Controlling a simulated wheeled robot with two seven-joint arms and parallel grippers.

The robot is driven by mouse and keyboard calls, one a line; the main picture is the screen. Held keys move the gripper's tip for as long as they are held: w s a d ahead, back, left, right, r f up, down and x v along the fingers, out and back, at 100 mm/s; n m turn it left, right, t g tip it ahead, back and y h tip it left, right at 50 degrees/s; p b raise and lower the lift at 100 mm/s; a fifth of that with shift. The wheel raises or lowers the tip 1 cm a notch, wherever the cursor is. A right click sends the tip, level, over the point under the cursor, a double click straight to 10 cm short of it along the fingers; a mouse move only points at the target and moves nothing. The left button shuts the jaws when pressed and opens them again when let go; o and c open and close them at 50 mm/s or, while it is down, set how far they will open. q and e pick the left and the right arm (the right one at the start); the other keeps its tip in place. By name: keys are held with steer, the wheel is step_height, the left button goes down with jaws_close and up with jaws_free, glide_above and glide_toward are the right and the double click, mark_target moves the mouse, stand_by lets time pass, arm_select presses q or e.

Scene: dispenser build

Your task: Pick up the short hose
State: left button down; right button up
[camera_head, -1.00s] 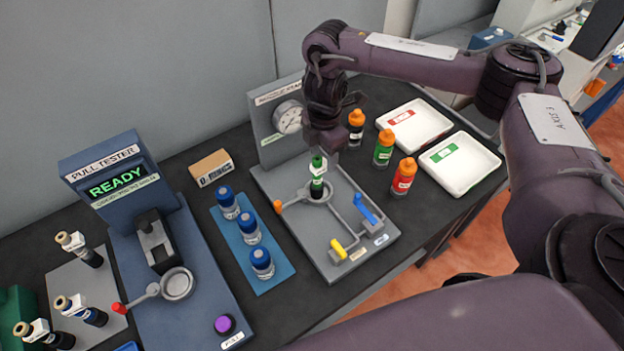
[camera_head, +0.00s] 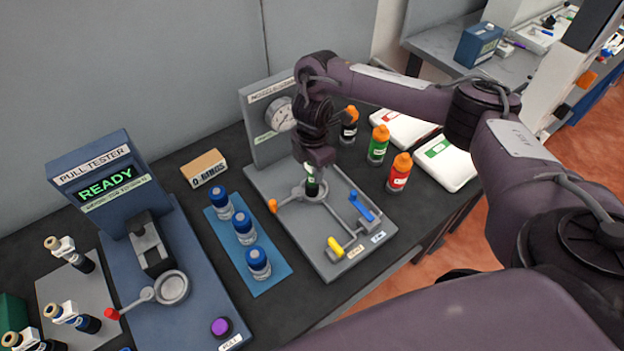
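I cannot make out a short hose in the head view. My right gripper (camera_head: 315,158) points down over the gauge fixture (camera_head: 350,262). It is at the top of a small dark bottle (camera_head: 312,187) with a green and white band, which stands upright in the fixture's round ring holder. The gripper covers the bottle's top, and its fingers are too dark and small to show whether they are open or closed on it. My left gripper is out of view.
The pull tester (camera_head: 180,275) reads READY at left. Blue-capped bottles stand on a blue mat (camera_head: 265,282). Orange-capped bottles, including a red one (camera_head: 399,173), stand right of the fixture near white trays (camera_head: 447,165). An O-rings box (camera_head: 203,167) lies behind. A second bench (camera_head: 440,52) is at upper right.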

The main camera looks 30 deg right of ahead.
jaws_close()
steer(key=shift+r, duration=0.1)
